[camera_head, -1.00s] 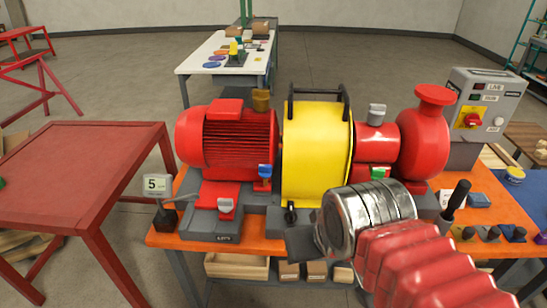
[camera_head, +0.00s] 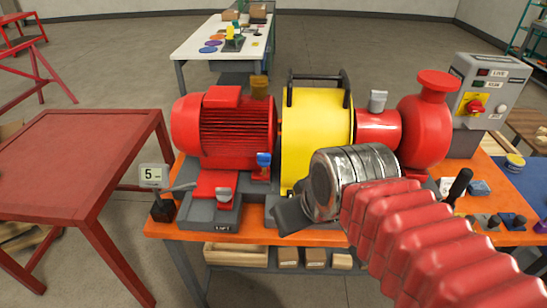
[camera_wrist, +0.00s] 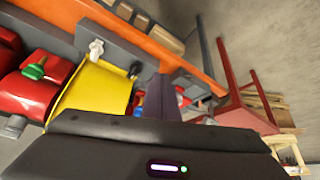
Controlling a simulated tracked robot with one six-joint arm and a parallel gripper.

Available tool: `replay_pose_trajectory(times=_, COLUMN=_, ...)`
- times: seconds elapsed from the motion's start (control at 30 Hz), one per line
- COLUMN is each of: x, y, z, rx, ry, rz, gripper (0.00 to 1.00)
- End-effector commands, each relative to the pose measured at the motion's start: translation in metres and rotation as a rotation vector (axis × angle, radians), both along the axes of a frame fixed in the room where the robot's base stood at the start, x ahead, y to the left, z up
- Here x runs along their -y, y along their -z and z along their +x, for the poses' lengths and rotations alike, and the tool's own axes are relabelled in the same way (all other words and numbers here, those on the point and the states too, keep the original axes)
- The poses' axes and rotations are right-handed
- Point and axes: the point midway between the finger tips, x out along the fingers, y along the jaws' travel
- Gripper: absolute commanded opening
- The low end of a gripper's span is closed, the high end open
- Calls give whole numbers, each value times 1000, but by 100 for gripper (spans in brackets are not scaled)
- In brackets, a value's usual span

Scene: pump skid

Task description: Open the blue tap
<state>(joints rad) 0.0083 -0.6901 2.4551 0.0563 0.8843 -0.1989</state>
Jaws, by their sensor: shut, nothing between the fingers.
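The blue tap (camera_head: 263,160) stands at the right end of the red motor (camera_head: 225,130), beside the yellow guard (camera_head: 318,125). Its blue handle is on top of a small grey and red base. My gripper (camera_head: 287,217) is in front of the guard's foot, to the right of and below the tap in the head view, apart from it. In the wrist view my gripper (camera_wrist: 160,90) shows as a dark closed block, with nothing seen in it. A small blue patch (camera_wrist: 180,89) beside it may be the tap, partly hidden.
A grey-handled tap (camera_head: 224,195) is on the red block at front left, and another grey one (camera_head: 377,101) is above the red pump. A green tap (camera_wrist: 34,71) shows in the wrist view.

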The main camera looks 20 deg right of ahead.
Motion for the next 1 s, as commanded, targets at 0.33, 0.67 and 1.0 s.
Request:
replay_pose_trajectory(times=0.33, x=1, y=-16, z=52, rx=50, ry=-335, rz=-98, gripper=0)
replay_pose_trajectory(times=0.67, x=11, y=-29, z=106, rx=139, ry=-638, rz=-217, gripper=0)
replay_pose_trajectory(times=1.0, x=26, y=-36, z=146, rx=222, ry=-848, rz=-334, gripper=0)
